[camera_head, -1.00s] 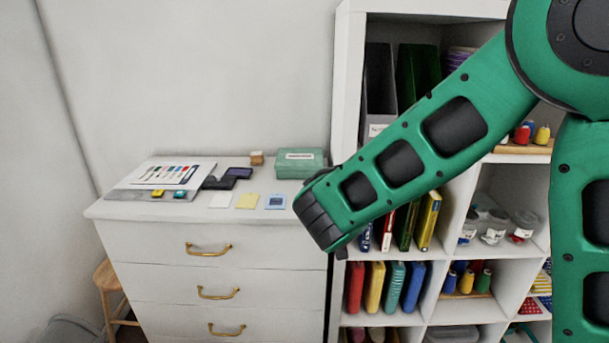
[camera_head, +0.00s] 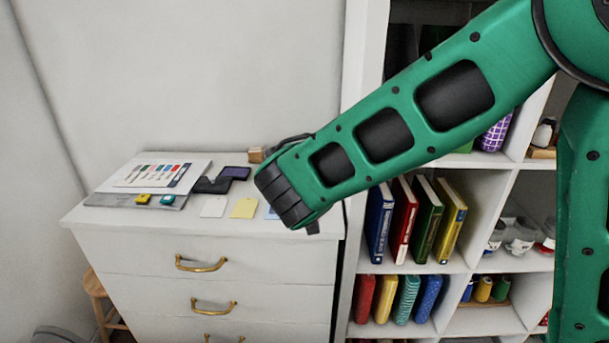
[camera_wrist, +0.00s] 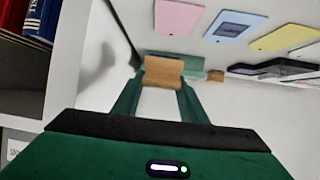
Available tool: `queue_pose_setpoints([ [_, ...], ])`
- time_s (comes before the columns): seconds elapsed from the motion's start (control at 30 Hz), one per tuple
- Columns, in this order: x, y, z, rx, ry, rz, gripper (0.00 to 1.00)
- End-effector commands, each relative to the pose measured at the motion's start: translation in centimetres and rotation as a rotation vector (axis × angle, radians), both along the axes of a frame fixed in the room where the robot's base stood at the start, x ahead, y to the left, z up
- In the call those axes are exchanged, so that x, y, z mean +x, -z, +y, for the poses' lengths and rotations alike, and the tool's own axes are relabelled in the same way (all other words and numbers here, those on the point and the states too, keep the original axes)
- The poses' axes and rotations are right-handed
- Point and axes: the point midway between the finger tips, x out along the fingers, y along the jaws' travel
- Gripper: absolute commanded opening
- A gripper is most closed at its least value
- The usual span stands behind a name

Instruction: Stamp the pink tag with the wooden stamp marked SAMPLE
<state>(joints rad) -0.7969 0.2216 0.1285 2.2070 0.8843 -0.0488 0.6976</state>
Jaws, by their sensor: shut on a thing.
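My gripper (camera_wrist: 160,95) is shut on a wooden block, the stamp (camera_wrist: 162,72), between its two green fingers in the wrist view. No marking on it can be read, so I cannot tell whether it says SAMPLE. The pink tag (camera_wrist: 180,17) lies at the top of the wrist view, apart from the stamp. In the head view my arm hides the gripper fingers, the held stamp and the pink tag. Another wooden block (camera_head: 256,155) stands at the back of the cabinet top; its marking is also unreadable.
The white cabinet top (camera_head: 115,218) bears a yellow tag (camera_head: 243,208), a white tag (camera_head: 214,207), a pale blue tag (camera_wrist: 236,25), a dark pad (camera_head: 212,186) and a purple pad (camera_head: 235,173). A printed sheet (camera_head: 130,178) lies left. Shelves (camera_head: 352,230) stand right of the cabinet.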

Motion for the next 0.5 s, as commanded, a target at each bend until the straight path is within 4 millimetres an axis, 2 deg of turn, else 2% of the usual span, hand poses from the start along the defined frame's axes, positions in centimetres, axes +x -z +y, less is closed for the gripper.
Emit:
queue_pose_setpoints([
  [0.23, -0.5, 0.8, 1.8, -0.002, -0.024, 0.0, 0.16],
  [0.5, -0.7, 2.2, 2.5, -0.001, -0.033, 0.001, 0.16],
])
